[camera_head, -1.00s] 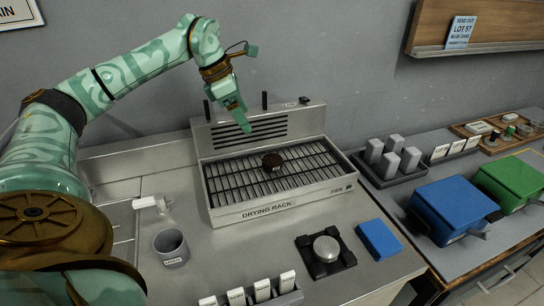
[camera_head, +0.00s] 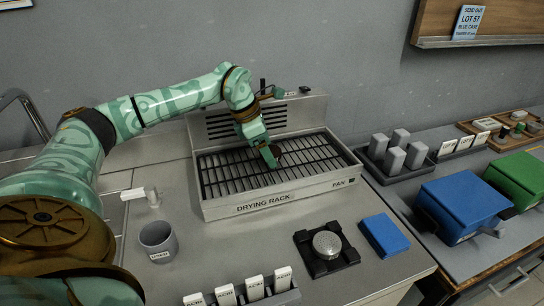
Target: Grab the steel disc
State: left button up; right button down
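The steel disc (camera_head: 327,244), silver and round-topped, sits in a black holder (camera_head: 306,240) on the near right of the steel counter. My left gripper (camera_head: 270,158) is over the drying rack (camera_head: 263,207), well away from the steel disc. I cannot tell whether the fingers touch the puck or are open or shut. My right gripper is not in view.
A blue pad (camera_head: 385,236) lies just right of the black holder. A grey cup (camera_head: 158,242) stands at the left and a row of white labelled tags (camera_head: 254,288) at the front edge. Blue (camera_head: 462,206) and green (camera_head: 518,178) cases stand on the right counter.

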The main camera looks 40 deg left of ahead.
pick_arm(q)
jog(key=shift+s, duration=0.1)
jog(key=shift+c, duration=0.6)
jog(key=c, duration=1)
jog(key=shift+r, duration=0.1)
jog(key=shift+r, duration=0.1)
